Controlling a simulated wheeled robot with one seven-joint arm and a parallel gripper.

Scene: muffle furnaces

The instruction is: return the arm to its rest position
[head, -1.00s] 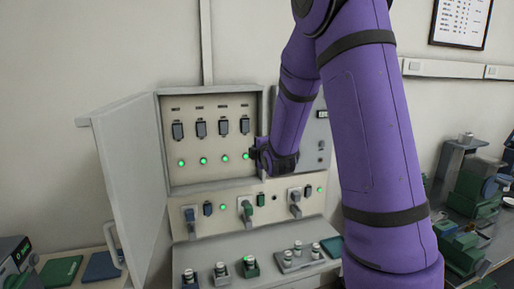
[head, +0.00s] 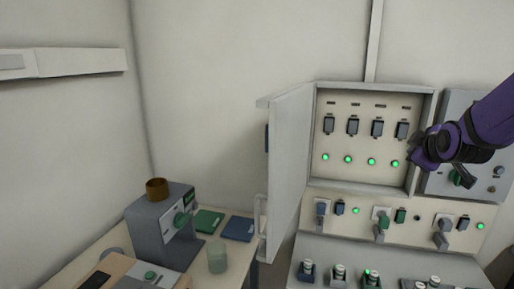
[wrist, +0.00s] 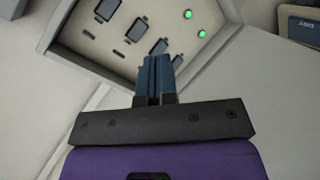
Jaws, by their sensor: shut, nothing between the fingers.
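My purple arm with its dark gripper (head: 420,158) is at the right of the head view, in front of the right edge of the open electrical cabinet (head: 430,120). In the wrist view my gripper (wrist: 157,60) is shut, its two blue fingers together with nothing between them. The fingers point toward the cabinet panel with its dark switches (wrist: 137,29) and green lights, and no contact shows. The fingertips are hard to make out in the head view.
The cabinet door (head: 298,170) stands open to the left. Below are a row of sockets with plugs (head: 382,218) and a sloped console (head: 320,252). A table at the left holds a grey device (head: 155,225), a glass beaker (head: 217,258) and green and blue pads. The wall area above is clear.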

